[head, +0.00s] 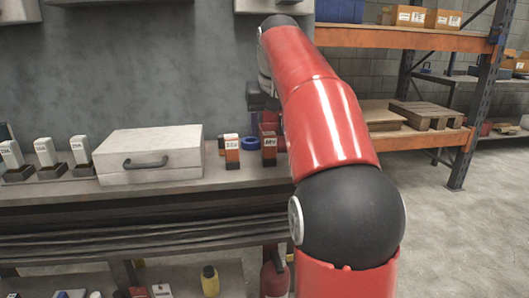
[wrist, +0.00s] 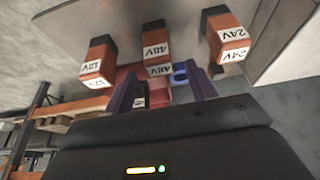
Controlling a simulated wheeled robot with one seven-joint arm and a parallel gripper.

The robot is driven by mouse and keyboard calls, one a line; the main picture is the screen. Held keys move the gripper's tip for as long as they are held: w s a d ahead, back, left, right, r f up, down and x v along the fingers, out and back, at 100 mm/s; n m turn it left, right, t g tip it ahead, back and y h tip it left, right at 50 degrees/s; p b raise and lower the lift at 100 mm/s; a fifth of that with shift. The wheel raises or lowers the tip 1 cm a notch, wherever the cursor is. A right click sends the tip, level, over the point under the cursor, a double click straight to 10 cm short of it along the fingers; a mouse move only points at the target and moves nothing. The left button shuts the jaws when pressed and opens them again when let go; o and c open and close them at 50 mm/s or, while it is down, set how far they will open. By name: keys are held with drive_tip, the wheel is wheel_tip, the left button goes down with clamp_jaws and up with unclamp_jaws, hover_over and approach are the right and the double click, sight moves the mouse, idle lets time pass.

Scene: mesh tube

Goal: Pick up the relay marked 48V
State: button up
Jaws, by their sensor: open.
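The relay marked 48V (wrist: 157,48) is an orange and black block with a white label, the middle of three in the wrist view.
The relay marked 24V (wrist: 227,37) and the 12V one (wrist: 97,60) flank it. A grey case (head: 150,153) with a handle lies left on the bench. A blue ring (head: 249,143) lies close behind. An orange rack (head: 400,38) stands right.

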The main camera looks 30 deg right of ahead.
sight(269, 133)
drive_tip(key=b+x, duration=0.1)
drive_tip(key=x, duration=0.4)
drive_tip(key=shift+s+f, duration=0.15)
drive_tip(key=shift+c, duration=0.5)
drive_tip(key=c, duration=1)
